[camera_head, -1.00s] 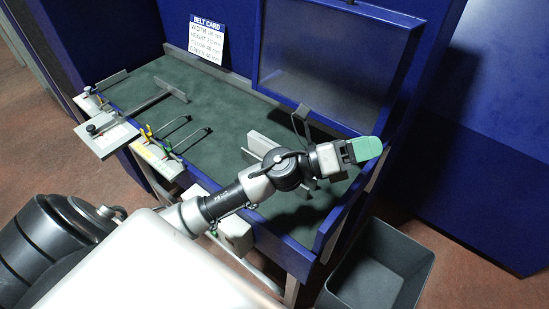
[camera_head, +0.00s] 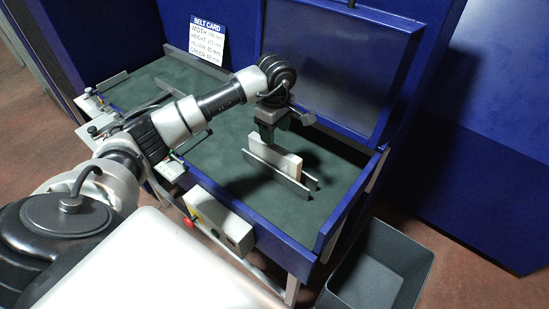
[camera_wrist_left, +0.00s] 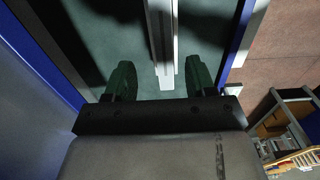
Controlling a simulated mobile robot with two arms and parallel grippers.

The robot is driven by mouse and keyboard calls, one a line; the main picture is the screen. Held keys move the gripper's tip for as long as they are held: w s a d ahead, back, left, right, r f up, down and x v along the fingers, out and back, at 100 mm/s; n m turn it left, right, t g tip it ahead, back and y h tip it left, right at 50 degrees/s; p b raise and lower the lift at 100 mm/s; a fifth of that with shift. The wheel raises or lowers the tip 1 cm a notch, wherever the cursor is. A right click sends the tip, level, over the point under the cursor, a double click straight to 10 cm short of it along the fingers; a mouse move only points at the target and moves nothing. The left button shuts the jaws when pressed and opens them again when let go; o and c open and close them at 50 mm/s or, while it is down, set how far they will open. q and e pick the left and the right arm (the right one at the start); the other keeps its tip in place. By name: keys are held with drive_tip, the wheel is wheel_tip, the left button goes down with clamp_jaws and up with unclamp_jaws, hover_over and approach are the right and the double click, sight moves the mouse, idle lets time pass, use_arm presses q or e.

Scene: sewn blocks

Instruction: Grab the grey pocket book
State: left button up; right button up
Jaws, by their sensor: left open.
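A pale, thick block (camera_head: 288,163) stands upright on the green bench top (camera_head: 225,165), between low metal plates (camera_head: 270,172). It looks like the pocket book, light grey to off-white. My left gripper (camera_head: 270,138) points down directly over its left part, and hides some of it. In the left wrist view the open green fingers (camera_wrist_left: 158,82) stand on either side of a pale and grey upright strip (camera_wrist_left: 160,45), with gaps at both sides. I cannot tell how deep the fingers reach. My right gripper is not in view.
A blue raised rim (camera_head: 345,215) borders the bench, and a framed clear panel (camera_head: 325,70) stands behind. A belt card (camera_head: 208,40) leans at the back left. A grey bin (camera_head: 380,270) stands on the floor at right. A control box (camera_head: 215,220) is at the front.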

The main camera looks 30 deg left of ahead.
sight(274, 147)
use_arm(q)
wheel_tip(274, 147, down, 3)
drive_tip(key=shift+f+p, duration=0.1)
drive_tip(key=shift+p, duration=0.25)
drive_tip(key=f+p, duration=0.2)
drive_tip(key=f, duration=0.1)
drive_tip(key=f+p, duration=0.1)
drive_tip(key=shift+s+f, duration=0.25)
drive_tip(key=shift+f, duration=0.4)
clamp_jaws()
